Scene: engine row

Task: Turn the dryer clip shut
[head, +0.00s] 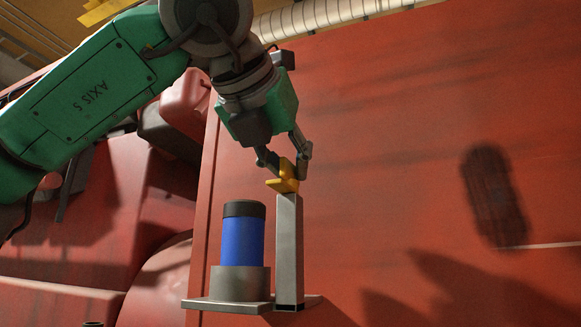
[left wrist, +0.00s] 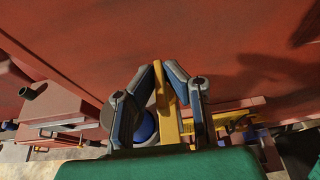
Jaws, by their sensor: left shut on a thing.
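The dryer clip is a yellow piece (head: 285,180) at the top of a grey upright post (head: 289,250). My left gripper (head: 287,160) comes down from above and is shut on the yellow clip. In the left wrist view the clip (left wrist: 160,88) stands between the fingertips of the left gripper (left wrist: 163,72). The blue dryer canister (head: 243,240) with a black cap stands upright in a grey cup, just left of the post. In the left wrist view the canister (left wrist: 143,127) is mostly hidden behind the fingers. My right gripper is not in view.
A grey shelf plate (head: 228,305) carries the cup and post in front of a large red panel (head: 400,140). Rounded red bodywork (head: 125,220) lies at the left. A ribbed pale pipe (head: 315,17) runs along the top. The space right of the post is clear.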

